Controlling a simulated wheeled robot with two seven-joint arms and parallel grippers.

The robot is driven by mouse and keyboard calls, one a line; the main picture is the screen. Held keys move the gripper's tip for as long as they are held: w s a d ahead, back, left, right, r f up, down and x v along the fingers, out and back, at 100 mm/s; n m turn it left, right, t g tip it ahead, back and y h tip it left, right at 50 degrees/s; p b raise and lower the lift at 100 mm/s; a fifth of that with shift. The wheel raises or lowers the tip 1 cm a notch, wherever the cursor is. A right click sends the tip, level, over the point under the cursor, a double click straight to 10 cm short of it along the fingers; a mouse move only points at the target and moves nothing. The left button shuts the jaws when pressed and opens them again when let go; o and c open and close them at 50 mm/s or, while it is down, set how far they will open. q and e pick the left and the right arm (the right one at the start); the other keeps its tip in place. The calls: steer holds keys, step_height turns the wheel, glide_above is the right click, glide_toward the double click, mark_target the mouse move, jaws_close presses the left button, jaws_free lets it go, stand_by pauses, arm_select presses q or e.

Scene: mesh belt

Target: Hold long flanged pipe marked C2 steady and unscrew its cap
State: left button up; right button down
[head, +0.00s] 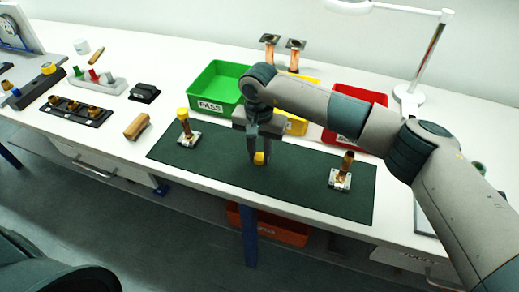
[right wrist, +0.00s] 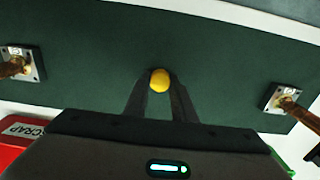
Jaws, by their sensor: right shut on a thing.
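Two flanged pipes stand upright on square metal flanges on the dark green mat (head: 225,160). The left pipe (head: 186,128) has a yellow cap (head: 182,112) on top; the right pipe (head: 346,163) shows a bare brown top. In the right wrist view, pipes stand at the left (right wrist: 14,68) and right (right wrist: 288,102) edges. No C2 mark is readable. My right gripper (head: 259,156) points down between them, shut on a yellow cap (head: 259,159), low over the mat. That cap shows round between the fingertips in the right wrist view (right wrist: 160,80). My left gripper is out of view.
Behind the mat stand a green PASS bin (head: 212,88), a yellow bin (head: 298,124) and a red bin (head: 375,97). Two more flanged pipes (head: 294,58) stand at the back. A wooden block (head: 137,126) and a dark rack (head: 76,110) lie left of the mat.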

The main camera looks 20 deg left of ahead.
steer(key=shift+f+b, duration=0.2)
steer(key=shift+b, duration=0.1)
steer(key=c, duration=1.5)
jaws_free()
steer(key=shift+r, duration=0.1)
